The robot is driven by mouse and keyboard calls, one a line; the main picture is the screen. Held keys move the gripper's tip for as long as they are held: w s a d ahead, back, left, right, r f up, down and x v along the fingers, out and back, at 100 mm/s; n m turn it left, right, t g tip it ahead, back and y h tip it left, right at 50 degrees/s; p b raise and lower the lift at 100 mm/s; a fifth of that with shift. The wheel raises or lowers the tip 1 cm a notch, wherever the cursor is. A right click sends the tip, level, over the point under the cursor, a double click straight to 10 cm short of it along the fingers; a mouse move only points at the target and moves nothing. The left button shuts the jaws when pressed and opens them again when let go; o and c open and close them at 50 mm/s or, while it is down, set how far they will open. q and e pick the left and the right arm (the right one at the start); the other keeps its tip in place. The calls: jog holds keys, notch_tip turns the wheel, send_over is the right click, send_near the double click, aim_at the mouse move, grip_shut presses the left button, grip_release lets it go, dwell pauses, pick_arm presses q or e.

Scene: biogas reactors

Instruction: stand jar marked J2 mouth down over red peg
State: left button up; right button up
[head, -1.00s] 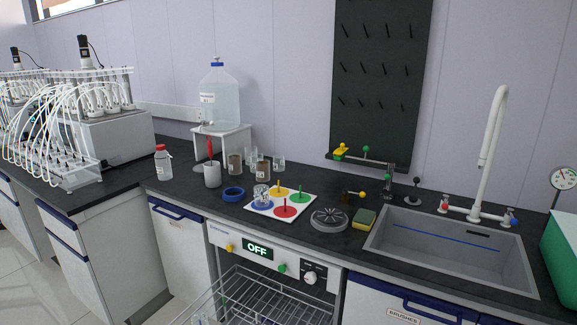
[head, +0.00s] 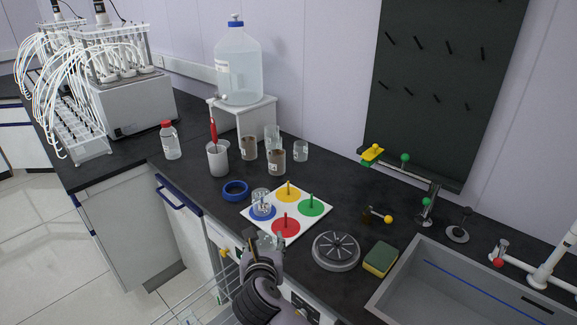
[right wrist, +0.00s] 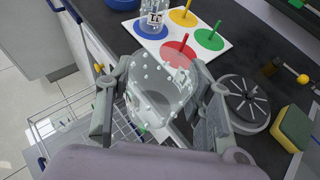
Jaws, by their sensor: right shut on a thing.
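My right gripper (head: 266,240) is at the near edge of the white board (head: 247,208). In the right wrist view it (right wrist: 160,105) is shut on a clear glass jar (right wrist: 160,92) covered in droplets. No mark is readable on this jar, and I cannot tell which way its mouth faces. The red peg (head: 285,219) stands on a red disc (head: 291,230), bare, just beyond the held jar. In the right wrist view the jar overlaps the red disc (right wrist: 175,50). Another clear, marked jar (head: 261,205) stands on the blue disc. My left gripper is not in view.
The yellow peg (head: 288,187) and green peg (head: 311,200) are bare. A round grey slotted disc (head: 336,250) and a sponge (head: 381,257) lie right of the board, before the sink (head: 440,285).

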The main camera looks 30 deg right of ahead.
pick_arm(q)
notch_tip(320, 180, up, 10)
jog(key=p, duration=0.8)
pick_arm(e)
jog(key=shift+m+g+h, duration=0.3)
jog(key=shift+m+h, duration=0.3)
jog(key=shift+h, duration=0.1)
jog(key=w+d, duration=0.4)
jog(key=w+d+r+b, duration=0.1)
jog(key=w+d, duration=0.3)
jog(key=w, duration=0.1)
jog(key=w+d+r+b, duration=0.1)
jog(key=w+d, duration=0.3)
jog(key=shift+w+d+r, duration=0.2)
jog(key=shift+w+d, duration=0.05)
jog(key=shift+d, duration=0.1)
notch_tip(320, 180, down, 2)
jog(key=b, duration=0.3)
jog(key=shift+f, duration=0.55)
jog(key=shift+f+b, duration=1.4)
jog(key=shift+f, duration=1.2)
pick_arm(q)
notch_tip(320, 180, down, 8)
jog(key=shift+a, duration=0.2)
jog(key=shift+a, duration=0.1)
pick_arm(e)
jog(key=o, duration=1.3)
